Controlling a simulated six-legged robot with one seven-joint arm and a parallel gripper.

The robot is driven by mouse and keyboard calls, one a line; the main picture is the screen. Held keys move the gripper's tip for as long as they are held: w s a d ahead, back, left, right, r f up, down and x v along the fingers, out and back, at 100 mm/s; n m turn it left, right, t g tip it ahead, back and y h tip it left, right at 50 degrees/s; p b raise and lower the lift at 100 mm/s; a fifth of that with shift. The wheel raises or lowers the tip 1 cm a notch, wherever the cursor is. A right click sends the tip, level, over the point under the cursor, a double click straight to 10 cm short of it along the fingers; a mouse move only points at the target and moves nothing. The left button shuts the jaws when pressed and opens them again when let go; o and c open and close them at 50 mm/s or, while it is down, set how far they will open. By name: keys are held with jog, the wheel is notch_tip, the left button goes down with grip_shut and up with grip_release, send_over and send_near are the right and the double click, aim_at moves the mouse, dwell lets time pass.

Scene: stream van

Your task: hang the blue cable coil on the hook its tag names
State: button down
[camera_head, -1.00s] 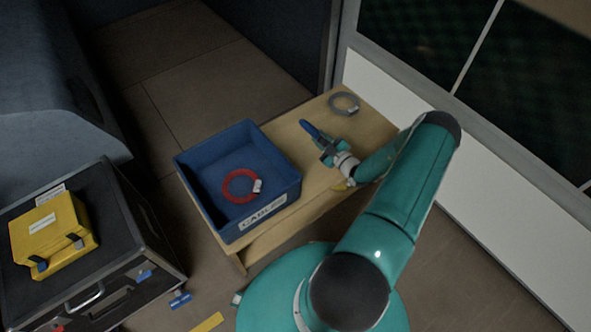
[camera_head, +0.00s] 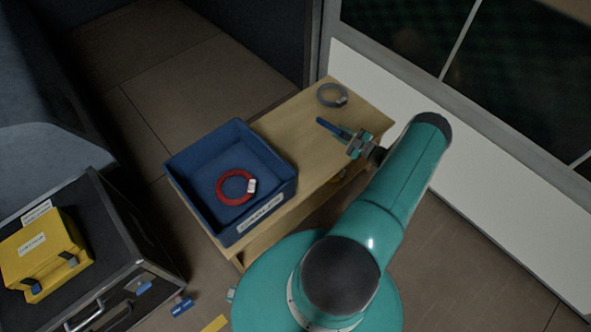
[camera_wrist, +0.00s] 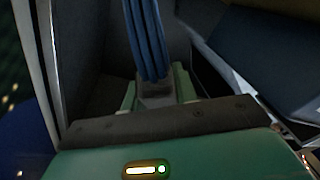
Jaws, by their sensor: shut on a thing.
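My gripper (camera_head: 359,146) is shut on the blue cable coil (camera_head: 334,128), which shows edge-on as a thin blue bar above the wooden bench. In the wrist view the blue coil (camera_wrist: 147,38) rises from between the fingers (camera_wrist: 157,88) as a bundle of blue strands. Its tag cannot be made out in either view. No hook can be made out.
A blue bin (camera_head: 191,203) labelled for cables stands on the wooden bench (camera_head: 299,124) with a red coil (camera_head: 232,198) inside. A grey coil (camera_head: 332,95) lies at the bench's far end. A yellow case (camera_head: 40,254) sits on a black case (camera_head: 121,237) at left. A white wall panel runs along the right.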

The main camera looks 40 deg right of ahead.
jog(key=a, duration=1.9)
jog(key=shift+s+a+f, duration=0.15)
jog(key=shift+f, duration=1.5)
jog(key=shift+s+a+f, duration=0.1)
jog(key=shift+f, duration=1.5)
jog(key=shift+f, duration=0.2)
jog(key=c, duration=1.1)
grip_release()
